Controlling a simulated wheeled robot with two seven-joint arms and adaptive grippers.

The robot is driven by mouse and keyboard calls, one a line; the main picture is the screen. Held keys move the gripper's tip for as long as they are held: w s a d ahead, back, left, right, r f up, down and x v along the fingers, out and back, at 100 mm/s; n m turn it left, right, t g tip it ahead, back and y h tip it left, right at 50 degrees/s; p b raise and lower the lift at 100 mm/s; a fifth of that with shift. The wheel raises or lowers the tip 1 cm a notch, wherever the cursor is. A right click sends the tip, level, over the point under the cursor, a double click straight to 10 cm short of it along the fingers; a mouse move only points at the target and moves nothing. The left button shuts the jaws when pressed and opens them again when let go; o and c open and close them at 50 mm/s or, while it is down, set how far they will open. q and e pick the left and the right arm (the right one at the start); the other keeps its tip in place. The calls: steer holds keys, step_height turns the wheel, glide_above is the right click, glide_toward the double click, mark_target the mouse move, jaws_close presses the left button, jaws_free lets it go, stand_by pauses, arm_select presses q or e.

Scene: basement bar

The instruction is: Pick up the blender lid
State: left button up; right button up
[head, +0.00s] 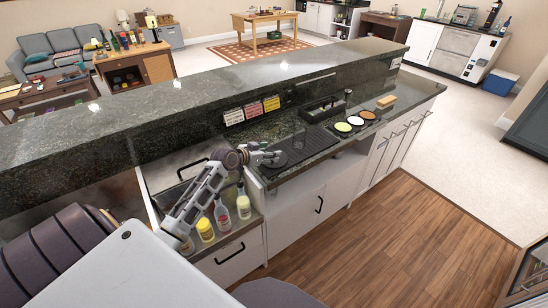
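A dark, round, flat piece (281,160), which looks like the blender lid, lies on the dark lower counter in the head view. My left gripper (272,157) is at its left edge, low over the counter. The fingers overlap the lid in the picture. They are small, and I cannot tell whether they touch it or how far apart they are. The gripper hides part of the lid's left side. My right gripper is not in view.
A black ribbed mat (311,143) lies just right of the lid. Beyond it are a black caddy (323,109) and several colored round containers (343,127). A raised stone ledge (190,95) runs behind. Several bottles (222,214) stand in a lower well below my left arm.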

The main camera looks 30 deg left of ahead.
arm_select(q)
steer(key=shift+w+d+f, duration=0.2)
steer(key=shift+w+f, duration=0.1)
steer(key=shift+w, duration=0.3)
steer(key=shift+c, duration=0.4)
steer(key=c, duration=1.1)
steer(key=shift+o, duration=0.2)
steer(key=shift+r, duration=0.1)
step_height(320, 180, up, 10)
